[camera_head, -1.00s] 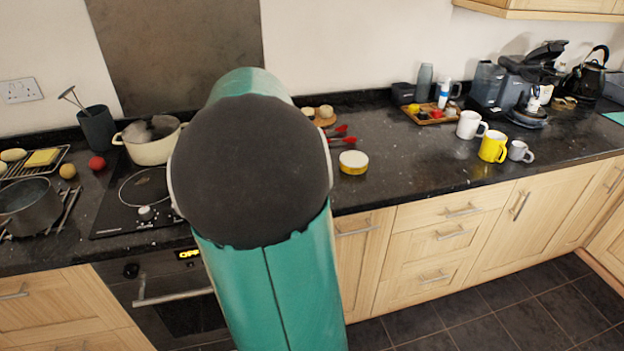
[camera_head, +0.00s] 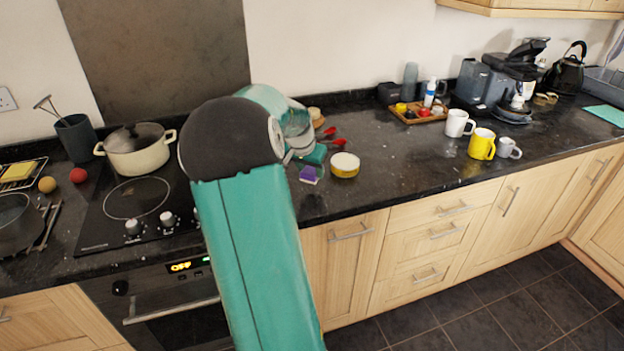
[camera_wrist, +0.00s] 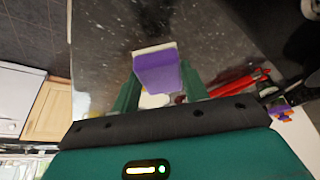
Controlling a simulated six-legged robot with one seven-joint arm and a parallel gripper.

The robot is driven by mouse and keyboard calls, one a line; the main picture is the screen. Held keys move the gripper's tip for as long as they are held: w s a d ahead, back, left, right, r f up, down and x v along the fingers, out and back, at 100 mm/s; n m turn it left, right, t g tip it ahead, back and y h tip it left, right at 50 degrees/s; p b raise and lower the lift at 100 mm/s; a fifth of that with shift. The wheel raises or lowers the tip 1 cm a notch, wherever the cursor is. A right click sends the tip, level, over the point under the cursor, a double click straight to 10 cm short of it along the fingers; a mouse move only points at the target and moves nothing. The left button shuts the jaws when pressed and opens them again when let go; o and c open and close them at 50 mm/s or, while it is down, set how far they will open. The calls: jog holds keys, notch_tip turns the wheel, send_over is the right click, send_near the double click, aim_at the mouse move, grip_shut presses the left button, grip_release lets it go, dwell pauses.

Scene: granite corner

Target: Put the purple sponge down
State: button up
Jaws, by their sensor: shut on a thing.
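The purple sponge (camera_head: 309,174) has a pale layer on one side. It shows at the end of my arm in the head view, over or on the dark counter (camera_head: 400,150), just left of a round yellow-rimmed tin (camera_head: 345,165). In the wrist view the sponge (camera_wrist: 157,72) sits between the two green fingers of my gripper (camera_wrist: 158,90), which is shut on it. I cannot tell whether the sponge touches the counter. My arm hides part of the counter behind it.
Red utensils (camera_head: 333,138) lie just behind the tin. A lidded pot (camera_head: 140,155) stands on the hob at left. White (camera_head: 457,123) and yellow (camera_head: 482,144) mugs stand at right. The counter between tin and mugs is clear. The counter's front edge is close.

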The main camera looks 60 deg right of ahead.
aim_at(313, 179)
jog(key=shift+s+d+f, duration=0.2)
jog(key=shift+d+f, duration=0.25)
jog(key=shift+f, duration=0.05)
jog(key=shift+d+f, duration=0.15)
jog(key=shift+f, duration=0.75)
jog(key=shift+d+f, duration=0.1)
jog(key=shift+f, duration=0.8)
jog(key=shift+f, duration=0.1)
jog(key=o, duration=1)
jog(key=shift+w, duration=0.1)
jog(key=shift+c, duration=0.2)
jog(key=v, duration=1.2)
